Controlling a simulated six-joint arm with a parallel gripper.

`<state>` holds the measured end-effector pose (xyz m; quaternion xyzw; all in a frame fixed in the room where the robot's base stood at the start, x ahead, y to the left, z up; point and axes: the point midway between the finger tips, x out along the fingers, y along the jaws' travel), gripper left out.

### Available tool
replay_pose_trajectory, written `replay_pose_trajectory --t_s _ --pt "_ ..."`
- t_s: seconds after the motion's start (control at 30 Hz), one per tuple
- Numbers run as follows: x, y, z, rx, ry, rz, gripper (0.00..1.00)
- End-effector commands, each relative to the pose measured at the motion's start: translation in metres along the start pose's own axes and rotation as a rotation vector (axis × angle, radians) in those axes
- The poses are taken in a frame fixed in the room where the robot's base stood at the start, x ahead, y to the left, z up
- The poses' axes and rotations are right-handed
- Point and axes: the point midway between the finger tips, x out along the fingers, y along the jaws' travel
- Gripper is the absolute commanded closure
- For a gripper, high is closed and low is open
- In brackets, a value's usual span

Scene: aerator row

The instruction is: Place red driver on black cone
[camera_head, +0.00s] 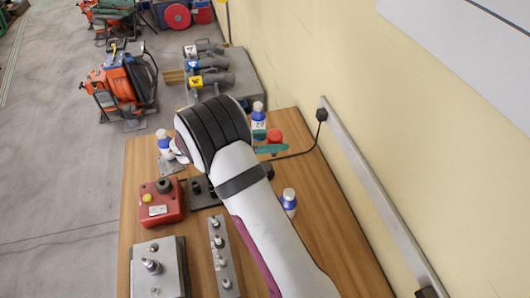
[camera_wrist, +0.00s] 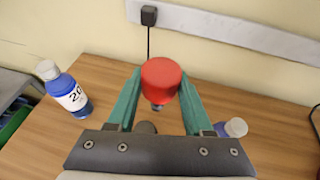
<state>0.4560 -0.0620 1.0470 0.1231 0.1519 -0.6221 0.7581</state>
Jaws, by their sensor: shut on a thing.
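The red driver (camera_wrist: 161,78) is between the two teal fingers of my gripper (camera_wrist: 161,88) in the wrist view, its red round end up and a metal tip below. My gripper is shut on it and holds it over the wooden table. In the head view the red driver (camera_head: 275,135) shows beyond my arm, next to a teal finger. A dark round thing (camera_wrist: 146,128) is partly hidden low between the fingers in the wrist view. I cannot tell whether it is the black cone.
A blue-and-white bottle (camera_wrist: 70,92) stands left of the fingers; another (camera_wrist: 234,128) is close by the right finger. A red box (camera_head: 161,203) and metal fixtures (camera_head: 158,270) are on the table's left. The wall (camera_head: 330,60) borders the right side.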

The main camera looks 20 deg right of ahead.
Motion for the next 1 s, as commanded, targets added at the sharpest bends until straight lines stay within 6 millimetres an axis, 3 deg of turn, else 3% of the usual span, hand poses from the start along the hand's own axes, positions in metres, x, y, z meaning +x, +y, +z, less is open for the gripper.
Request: replay_pose_trajectory --t_s 0.13,0.33,0.7,0.73,0.9,1.0 --pt "-0.008 0.016 -0.018 0.000 0.000 0.000 1.00" --pt "0.004 0.017 -0.052 -0.003 0.000 -0.001 1.00" --pt "0.007 0.017 -0.059 0.000 0.000 0.000 1.00" --pt "0.007 0.017 -0.059 0.000 0.000 0.000 0.47" --pt "0.007 0.017 -0.059 0.000 0.000 0.000 0.19" --pt "0.007 0.017 -0.059 0.000 0.000 0.000 0.19"
